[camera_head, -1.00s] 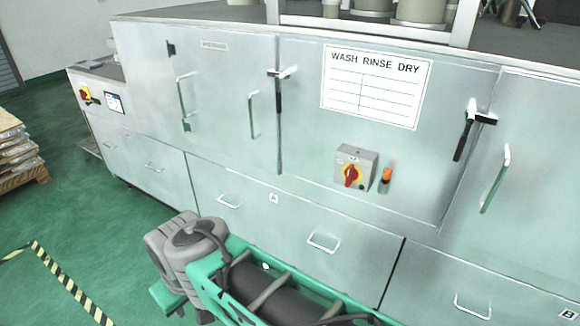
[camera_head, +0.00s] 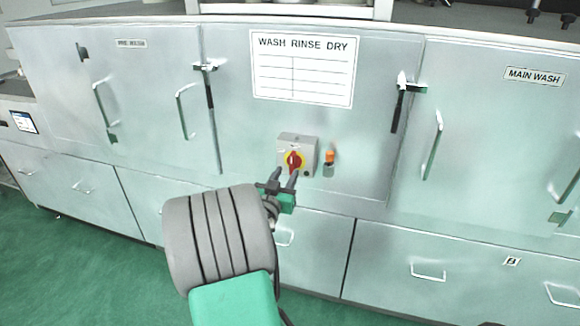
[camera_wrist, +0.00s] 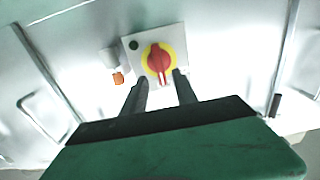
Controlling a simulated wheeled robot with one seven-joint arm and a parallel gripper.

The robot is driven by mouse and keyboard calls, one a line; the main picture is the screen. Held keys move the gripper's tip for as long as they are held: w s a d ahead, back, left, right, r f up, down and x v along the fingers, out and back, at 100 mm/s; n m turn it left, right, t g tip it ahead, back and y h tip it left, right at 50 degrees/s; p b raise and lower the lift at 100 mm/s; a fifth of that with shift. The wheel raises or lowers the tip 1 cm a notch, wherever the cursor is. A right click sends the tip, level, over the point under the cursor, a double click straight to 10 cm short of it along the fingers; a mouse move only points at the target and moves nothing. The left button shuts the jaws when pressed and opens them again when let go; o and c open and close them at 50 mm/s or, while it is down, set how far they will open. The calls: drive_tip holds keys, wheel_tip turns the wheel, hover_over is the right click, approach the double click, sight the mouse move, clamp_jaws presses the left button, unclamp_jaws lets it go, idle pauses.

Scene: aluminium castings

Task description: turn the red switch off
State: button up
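The red switch (camera_head: 294,160) is a rotary knob on a yellow disc, set on a grey box (camera_head: 309,148) on the front of the steel washing machine. My gripper (camera_head: 284,176) is just below and in front of the knob, its fingers pointing at it. In the wrist view the red knob (camera_wrist: 159,62) shows beyond the two fingertips (camera_wrist: 160,80), with its narrow end toward the gap between them. The fingers are apart with nothing between them. I cannot tell whether a fingertip touches the box.
An orange indicator (camera_head: 329,157) sits just right of the switch box. Door latches (camera_head: 209,68) and (camera_head: 402,88) stick out on both sides. A white "WASH RINSE DRY" sign (camera_head: 304,68) is above. Green floor (camera_head: 80,270) is free at lower left.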

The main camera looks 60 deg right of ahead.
sight(291, 165)
drive_tip(key=d, duration=0.3)
drive_tip(key=d+p, duration=0.1)
drive_tip(key=shift+w+d, duration=0.35)
drive_tip(key=shift+w, duration=0.05)
drive_tip(key=shift+c, duration=0.4)
clamp_jaws()
